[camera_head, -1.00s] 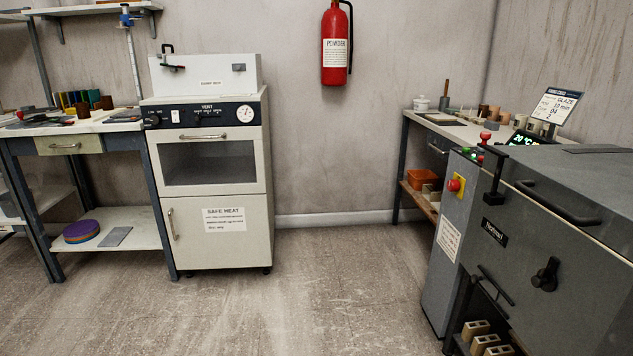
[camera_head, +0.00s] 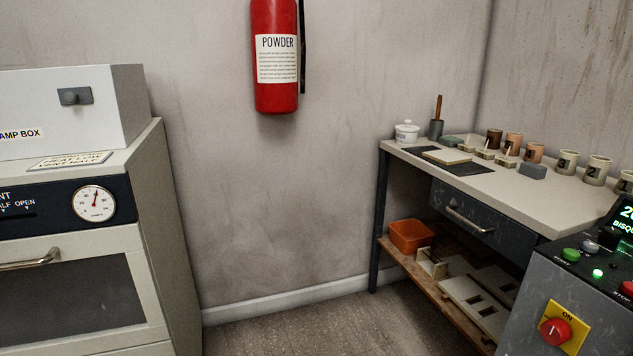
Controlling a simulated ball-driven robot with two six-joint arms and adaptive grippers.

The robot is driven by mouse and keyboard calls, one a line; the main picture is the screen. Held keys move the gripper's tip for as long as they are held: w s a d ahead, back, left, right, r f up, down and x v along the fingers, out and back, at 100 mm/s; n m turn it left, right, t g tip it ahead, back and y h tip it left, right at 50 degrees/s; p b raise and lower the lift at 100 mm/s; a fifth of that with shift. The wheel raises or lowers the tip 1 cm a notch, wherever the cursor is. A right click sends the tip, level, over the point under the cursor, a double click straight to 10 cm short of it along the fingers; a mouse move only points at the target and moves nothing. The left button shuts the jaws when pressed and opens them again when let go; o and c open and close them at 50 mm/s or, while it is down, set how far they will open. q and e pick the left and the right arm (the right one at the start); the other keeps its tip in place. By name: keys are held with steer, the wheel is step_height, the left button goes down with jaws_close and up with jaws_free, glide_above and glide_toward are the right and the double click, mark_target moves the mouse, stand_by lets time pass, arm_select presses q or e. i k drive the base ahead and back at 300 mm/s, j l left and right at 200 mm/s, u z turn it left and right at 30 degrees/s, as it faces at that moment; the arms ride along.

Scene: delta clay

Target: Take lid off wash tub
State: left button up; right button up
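A small white lidded pot (camera_head: 406,132) stands upright at the far left corner of the workbench top (camera_head: 520,200). Its lid (camera_head: 406,126) with a knob sits on it. Small lettering on its front is too small to read. I cannot tell for sure that this is the wash tub. An orange tub (camera_head: 410,236) sits on the bench's lower shelf, and no lid shows on it. Neither of my grippers is in view.
The kiln controller (camera_head: 590,285) with a red knob blocks the lower right. A white oven cabinet (camera_head: 80,250) stands at left. Several cups (camera_head: 535,152) and a dark mat (camera_head: 455,165) are on the bench. Floor (camera_head: 300,335) between cabinet and bench is clear.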

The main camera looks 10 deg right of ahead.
mark_target(405, 128)
steer(key=i+j+z, duration=0.1)
steer(key=i+z, duration=0.3)
steer(key=i, duration=0.8)
